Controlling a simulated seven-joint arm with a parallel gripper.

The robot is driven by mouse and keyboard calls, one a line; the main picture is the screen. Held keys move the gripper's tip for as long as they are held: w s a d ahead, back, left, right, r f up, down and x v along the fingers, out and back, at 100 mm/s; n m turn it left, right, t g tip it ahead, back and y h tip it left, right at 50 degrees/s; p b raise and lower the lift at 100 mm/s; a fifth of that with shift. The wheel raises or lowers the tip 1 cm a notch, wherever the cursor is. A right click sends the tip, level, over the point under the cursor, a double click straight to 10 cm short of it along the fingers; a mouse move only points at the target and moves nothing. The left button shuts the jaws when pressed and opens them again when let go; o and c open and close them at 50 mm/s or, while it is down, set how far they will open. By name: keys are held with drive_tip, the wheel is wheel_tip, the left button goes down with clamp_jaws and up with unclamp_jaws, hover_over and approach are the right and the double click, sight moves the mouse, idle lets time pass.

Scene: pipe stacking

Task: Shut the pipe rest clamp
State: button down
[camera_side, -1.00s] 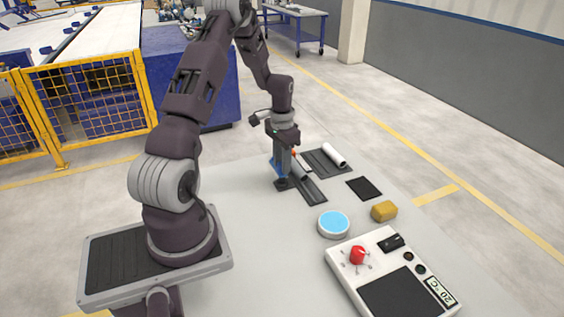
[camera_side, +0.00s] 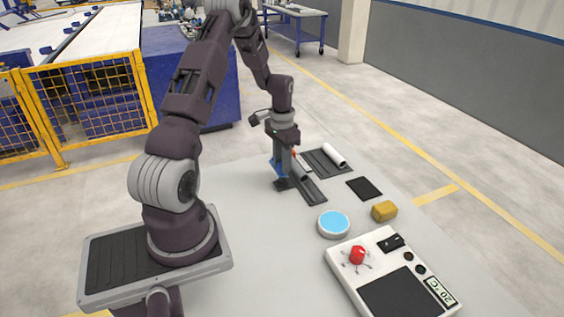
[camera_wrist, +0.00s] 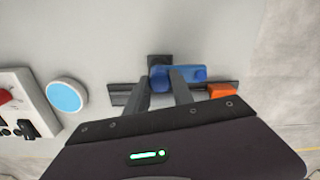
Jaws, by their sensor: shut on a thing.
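The blue clamp (camera_side: 275,167) of the pipe rest stands on the table below my gripper (camera_side: 284,172); the gripper and wrist hide part of it. In the wrist view the blue clamp (camera_wrist: 190,75) lies across the dark rest rail (camera_wrist: 118,88), next to a small black block (camera_wrist: 159,60). My gripper (camera_wrist: 160,88) has its two grey fingers at the clamp, with blue showing between and beyond the tips. It is shut on the clamp. An orange part (camera_wrist: 221,91) sits at the right end of the rail. Whether the clamp is fully down is hard to tell.
A white pipe (camera_side: 334,154) lies on a dark tray (camera_side: 322,163) behind the rest. The table's left front is clear.

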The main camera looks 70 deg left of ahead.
idle(0.5)
drive_tip(key=m, duration=1.4)
drive_tip(key=shift+m, duration=2.1)
drive_tip(key=c, duration=1.1)
unclamp_jaws()
